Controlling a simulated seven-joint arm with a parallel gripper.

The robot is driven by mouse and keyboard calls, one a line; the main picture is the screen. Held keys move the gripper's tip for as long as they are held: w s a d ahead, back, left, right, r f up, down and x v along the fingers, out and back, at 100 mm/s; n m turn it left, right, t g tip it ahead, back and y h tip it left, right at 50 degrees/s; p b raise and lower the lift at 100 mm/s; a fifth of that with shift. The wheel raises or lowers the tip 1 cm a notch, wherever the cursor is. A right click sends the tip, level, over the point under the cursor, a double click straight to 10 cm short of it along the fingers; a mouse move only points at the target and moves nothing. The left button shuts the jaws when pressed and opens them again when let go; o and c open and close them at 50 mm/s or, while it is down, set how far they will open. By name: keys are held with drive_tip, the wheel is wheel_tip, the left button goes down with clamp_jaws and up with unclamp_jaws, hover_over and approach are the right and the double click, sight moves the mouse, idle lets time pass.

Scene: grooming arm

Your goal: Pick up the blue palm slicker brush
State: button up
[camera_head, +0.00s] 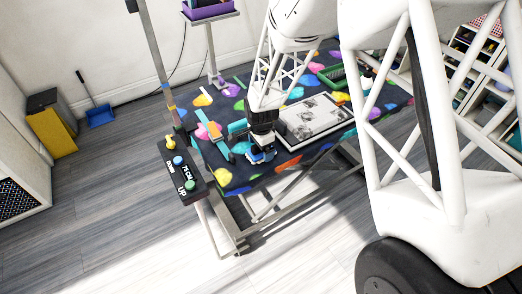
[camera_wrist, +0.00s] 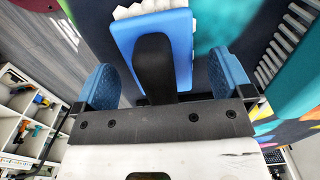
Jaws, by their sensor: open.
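The blue palm slicker brush (camera_wrist: 183,42) lies between my gripper's fingers in the wrist view. It has a blue head, a black handle (camera_wrist: 153,65) and a white edge at the top. My gripper (camera_wrist: 162,82) is open, with one blue finger pad on each side of the handle and a visible gap to it on both sides. In the head view my gripper (camera_head: 261,151) is low over the near edge of the grooming table. There the brush cannot be told clearly from the blue finger pads.
The table (camera_head: 232,178) has a dark cover with bright patches. A framed tray (camera_head: 316,121) lies right of my gripper and a green tray (camera_head: 331,76) behind it. A comb-like tool (camera_wrist: 283,45) is close on the right in the wrist view. A post (camera_head: 156,50) and button box (camera_head: 183,172) stand left.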

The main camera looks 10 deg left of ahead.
drive_tip(key=shift+f, duration=0.8)
